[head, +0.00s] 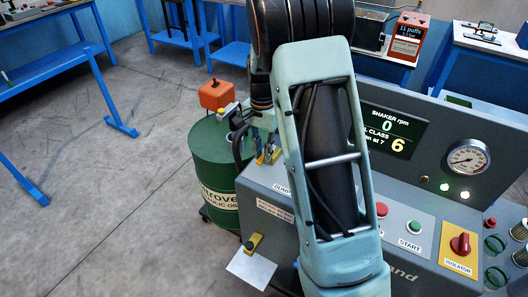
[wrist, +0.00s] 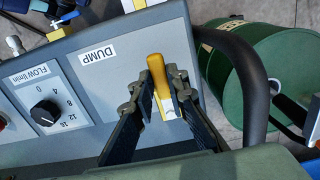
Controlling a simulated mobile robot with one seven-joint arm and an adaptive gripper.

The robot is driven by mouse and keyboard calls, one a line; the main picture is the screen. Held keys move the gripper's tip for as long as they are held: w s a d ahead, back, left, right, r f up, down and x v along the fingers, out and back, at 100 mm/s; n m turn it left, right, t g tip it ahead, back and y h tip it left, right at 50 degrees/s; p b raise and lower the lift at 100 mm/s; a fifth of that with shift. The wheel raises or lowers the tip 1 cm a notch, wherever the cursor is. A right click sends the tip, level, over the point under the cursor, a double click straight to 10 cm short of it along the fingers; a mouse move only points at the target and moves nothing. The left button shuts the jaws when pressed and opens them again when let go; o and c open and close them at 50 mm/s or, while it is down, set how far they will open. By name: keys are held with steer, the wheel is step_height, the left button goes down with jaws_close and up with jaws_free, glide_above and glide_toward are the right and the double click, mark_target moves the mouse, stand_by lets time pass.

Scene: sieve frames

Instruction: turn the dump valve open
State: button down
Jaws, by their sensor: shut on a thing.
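The dump valve's yellow handle (wrist: 157,66) stands beside the white DUMP label (wrist: 98,52) on the grey panel in the wrist view. My gripper (wrist: 162,84) is shut on this handle, one dark finger on each side of it. The handle's far end shows beyond the fingertips. In the head view, my gripper (head: 268,155) is at the panel's back left corner, with yellow showing between and beside its fingers. My arm hides part of the panel there, and the DUMP label (head: 282,189) is partly covered.
A green oil drum (head: 213,165) stands close behind the panel's left end. A dark curved rail (wrist: 248,75) runs beside the handle. A flow knob (wrist: 44,112) sits nearby. A red isolator switch (head: 460,243) is right of my arm.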

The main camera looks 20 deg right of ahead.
steer(key=shift+w, duration=0.1)
steer(key=c, duration=1.9)
jaws_free()
steer(key=shift+r, duration=0.15)
step_height(320, 180, up, 12)
steer(key=shift+f, duration=0.1)
